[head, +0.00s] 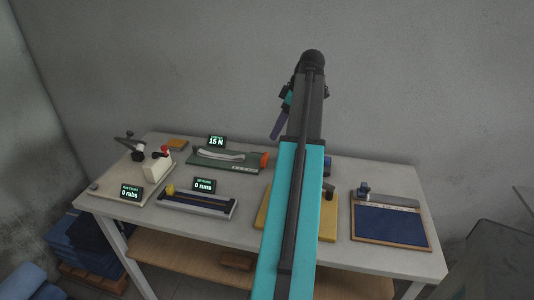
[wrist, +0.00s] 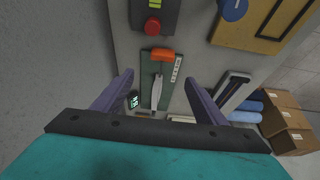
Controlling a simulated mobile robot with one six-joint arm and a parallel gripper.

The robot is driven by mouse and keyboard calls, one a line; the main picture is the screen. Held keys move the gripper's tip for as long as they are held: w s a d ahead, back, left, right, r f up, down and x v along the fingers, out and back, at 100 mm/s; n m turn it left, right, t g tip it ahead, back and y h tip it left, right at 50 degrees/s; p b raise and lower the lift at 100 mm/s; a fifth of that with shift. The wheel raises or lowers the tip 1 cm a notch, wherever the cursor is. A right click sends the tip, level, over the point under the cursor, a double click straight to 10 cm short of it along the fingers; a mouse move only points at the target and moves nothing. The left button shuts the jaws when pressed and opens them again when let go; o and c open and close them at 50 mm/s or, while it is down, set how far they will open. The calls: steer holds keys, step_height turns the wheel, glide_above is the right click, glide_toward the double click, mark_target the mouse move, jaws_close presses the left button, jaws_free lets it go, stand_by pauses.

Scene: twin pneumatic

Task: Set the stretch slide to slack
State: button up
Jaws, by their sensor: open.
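A green board (head: 215,163) on the table carries a pale curved strip (head: 222,155) and an orange block (head: 264,160) at its right end. The block looks like the stretch slide; its markings are too small to read. A display (head: 216,141) behind the board reads 15 N. In the wrist view the green board (wrist: 151,72) lies between and below my fingers, with the orange block (wrist: 161,55) at its upper end. My gripper (wrist: 158,77) is open and empty, above the board and touching nothing. In the head view only part of it shows, high behind my arm.
Left of the board stands a white rubbing device (head: 157,168) with a "0 rubs" display. A grey tray (head: 205,208) with a "0 runs" display lies in front. A yellow board (head: 328,225) is partly behind my arm. A blue panel (head: 390,225) lies at right.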

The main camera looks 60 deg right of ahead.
mark_target(265, 156)
steer(key=shift+s+r, duration=0.1)
steer(key=shift+s, duration=0.45)
steer(key=shift+w, duration=0.1)
steer(key=shift+p+x, duration=1.2)
steer(key=shift+x, duration=5.7)
steer(key=shift+a, duration=0.1)
steer(key=shift+c, duration=0.5)
